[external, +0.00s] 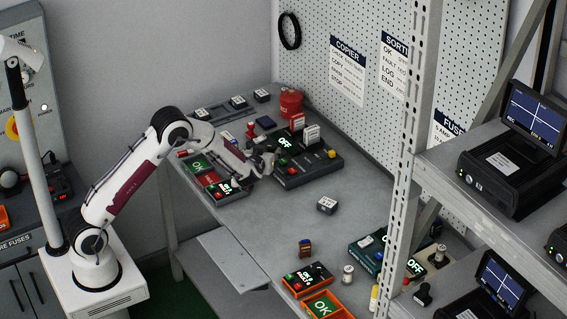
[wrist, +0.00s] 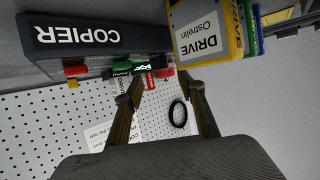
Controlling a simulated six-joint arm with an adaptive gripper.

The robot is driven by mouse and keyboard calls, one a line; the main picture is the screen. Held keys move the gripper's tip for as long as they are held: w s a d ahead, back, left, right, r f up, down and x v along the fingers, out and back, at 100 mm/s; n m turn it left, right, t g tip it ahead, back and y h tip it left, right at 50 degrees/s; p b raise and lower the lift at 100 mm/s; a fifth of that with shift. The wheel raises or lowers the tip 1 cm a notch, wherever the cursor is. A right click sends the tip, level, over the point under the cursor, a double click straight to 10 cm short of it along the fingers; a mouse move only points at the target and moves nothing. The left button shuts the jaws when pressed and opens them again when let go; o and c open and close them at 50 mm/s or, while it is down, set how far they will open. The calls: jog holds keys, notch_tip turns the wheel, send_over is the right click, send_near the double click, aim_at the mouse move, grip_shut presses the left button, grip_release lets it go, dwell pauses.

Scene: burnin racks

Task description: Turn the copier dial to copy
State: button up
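The copier (external: 305,170) is a dark box at the back of the bench with a lit display (external: 285,143) reading OFF. In the wrist view its front (wrist: 90,36) shows upside down at upper left, lettered COPIER. My gripper (external: 268,160) is at the copier's left side in the external view. In the wrist view its two fingers (wrist: 162,80) are apart with nothing seen between them, pointing toward the copier's small red and green parts. I cannot make out the dial clearly. Whether a finger touches the copier cannot be told.
A yellow drive (wrist: 205,38) stands right of the copier in the wrist view, with green and blue ones beside it. A red can (external: 291,102) stands behind. The bench middle is mostly clear.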

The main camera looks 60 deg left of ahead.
aim_at(271, 147)
jog(key=shift+x, duration=2.75)
jog(key=c, duration=1.1)
